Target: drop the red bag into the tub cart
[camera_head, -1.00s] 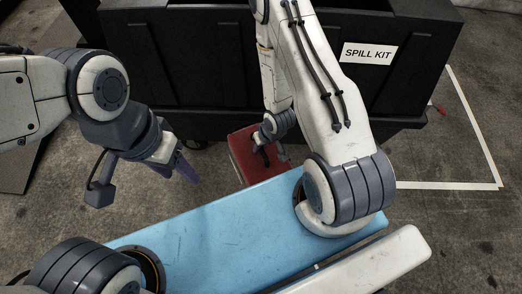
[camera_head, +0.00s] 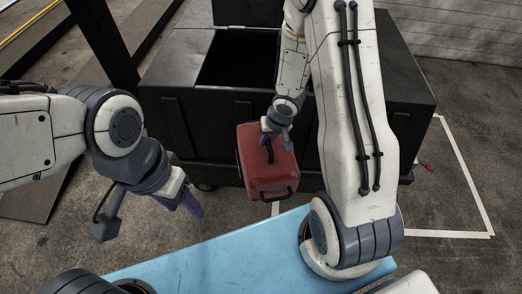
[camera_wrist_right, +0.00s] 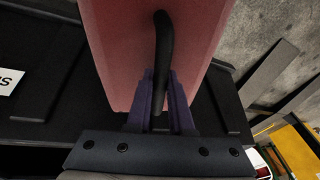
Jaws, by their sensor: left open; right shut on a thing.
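The red bag (camera_head: 270,178) hangs from my right gripper (camera_head: 269,138) in the head view, in front of the tub cart's near wall. My right gripper is shut on the bag's black handle, which shows in the right wrist view (camera_wrist_right: 162,60) between the purple fingers. The black tub cart (camera_head: 200,128) stands behind the bag, with a dark opening (camera_head: 238,62) in its top at the left. The bag is lower than the opening and on the near side of it. My left gripper (camera_head: 190,203) is open and empty at the left, apart from the bag.
My blue and white body parts fill the bottom of the head view. White floor tape (camera_head: 470,185) runs at the right, with a small red object (camera_head: 427,164) near the cart. A dark post (camera_head: 105,45) stands at the left.

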